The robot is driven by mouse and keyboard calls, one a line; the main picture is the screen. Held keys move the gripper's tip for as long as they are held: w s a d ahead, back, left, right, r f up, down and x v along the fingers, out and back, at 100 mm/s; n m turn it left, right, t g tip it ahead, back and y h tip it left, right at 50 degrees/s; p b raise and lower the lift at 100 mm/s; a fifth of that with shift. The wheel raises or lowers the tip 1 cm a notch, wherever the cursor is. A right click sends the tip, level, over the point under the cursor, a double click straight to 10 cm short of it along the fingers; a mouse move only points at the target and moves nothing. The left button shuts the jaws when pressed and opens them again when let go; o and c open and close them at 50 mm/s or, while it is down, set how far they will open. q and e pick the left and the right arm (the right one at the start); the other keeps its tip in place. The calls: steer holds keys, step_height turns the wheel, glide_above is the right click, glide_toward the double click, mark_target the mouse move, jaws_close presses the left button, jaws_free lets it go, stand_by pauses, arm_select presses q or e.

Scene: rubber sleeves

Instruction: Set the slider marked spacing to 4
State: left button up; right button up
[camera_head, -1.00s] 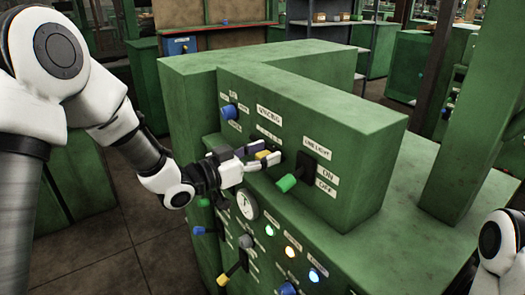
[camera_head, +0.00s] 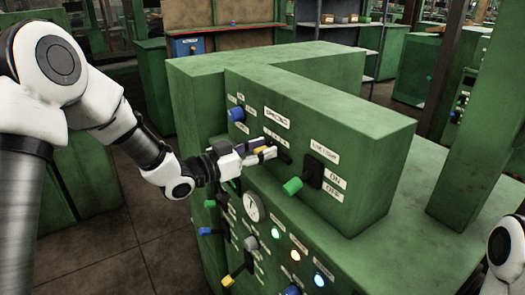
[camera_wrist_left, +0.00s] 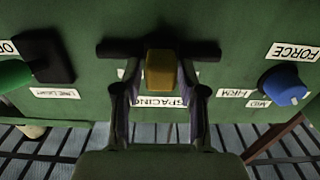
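The spacing slider's yellow knob (camera_wrist_left: 160,72) stands near the middle of its dark slot (camera_wrist_left: 205,50) in the left wrist view. The SPACING label (camera_head: 277,115) is above the slot in the head view. My left gripper (camera_head: 268,153) is at the slider, with its fingers on either side of the knob. In the left wrist view the gripper (camera_wrist_left: 160,68) seems open, with small gaps beside the knob. The scale numbers are too small to read, and the arm hides part of the slot. My right gripper is not in view.
The line light switch (camera_head: 294,186), with a green handle, is right of the slider. The blue force knob (camera_wrist_left: 286,84) is on the other side. A gauge (camera_head: 253,207), lit lamps and more levers are on the lower panel.

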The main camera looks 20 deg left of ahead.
arm_select(q)
steer(key=shift+d, duration=0.1)
steer(key=shift+s+a, duration=0.3)
steer(key=shift+a, duration=0.05)
steer(key=v, duration=1.1)
steer(key=shift+f, duration=0.1)
